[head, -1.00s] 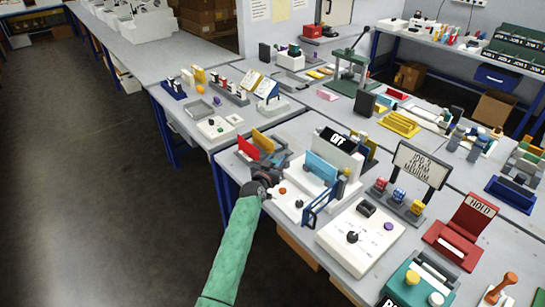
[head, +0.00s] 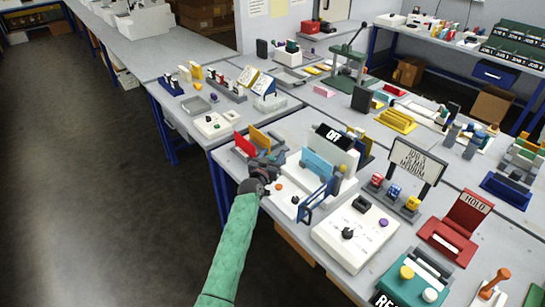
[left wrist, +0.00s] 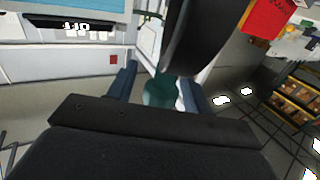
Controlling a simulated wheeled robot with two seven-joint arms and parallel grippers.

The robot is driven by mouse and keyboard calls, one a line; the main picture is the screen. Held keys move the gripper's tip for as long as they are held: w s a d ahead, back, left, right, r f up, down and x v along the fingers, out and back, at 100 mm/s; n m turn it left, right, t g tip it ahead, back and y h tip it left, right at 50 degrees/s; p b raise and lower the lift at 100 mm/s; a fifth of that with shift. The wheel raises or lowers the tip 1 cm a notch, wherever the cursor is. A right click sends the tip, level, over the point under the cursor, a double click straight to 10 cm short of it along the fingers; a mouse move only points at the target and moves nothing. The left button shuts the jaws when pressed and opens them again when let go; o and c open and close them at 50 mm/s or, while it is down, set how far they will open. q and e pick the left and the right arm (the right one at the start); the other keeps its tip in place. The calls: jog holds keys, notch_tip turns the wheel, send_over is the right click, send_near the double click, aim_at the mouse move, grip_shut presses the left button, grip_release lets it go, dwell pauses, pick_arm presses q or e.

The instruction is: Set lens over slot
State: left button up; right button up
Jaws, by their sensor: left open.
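My left gripper (head: 274,161) is open at the left side of a white machine (head: 293,203) with a black "OFF" display (head: 333,135). A light blue panel (head: 317,167) stands on this machine, and a dark blue frame (head: 317,200) stands at its front right corner. I cannot tell for sure which part is the lens, and no slot is clear to see. In the left wrist view, the two blue-grey fingers (left wrist: 158,88) are apart. A teal patch shows between them, and I cannot tell what it is. My right gripper is not in view.
A red plate (head: 245,144) and an orange plate (head: 262,138) stand just behind the gripper. A white box with a black knob (head: 354,234) and a job sign (head: 418,162) stand to the right. The bench is crowded; open floor (head: 100,200) lies left.

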pick_arm(q)
jog(key=shift+s+a+f+b, duration=0.15)
jog(key=shift+s+a+b, duration=0.15)
jog(key=shift+s, duration=0.25)
jog(key=b+v, duration=0.1)
jog(key=v, duration=0.3)
jog(key=shift+s+b, duration=0.35)
jog(key=shift+v, duration=0.95)
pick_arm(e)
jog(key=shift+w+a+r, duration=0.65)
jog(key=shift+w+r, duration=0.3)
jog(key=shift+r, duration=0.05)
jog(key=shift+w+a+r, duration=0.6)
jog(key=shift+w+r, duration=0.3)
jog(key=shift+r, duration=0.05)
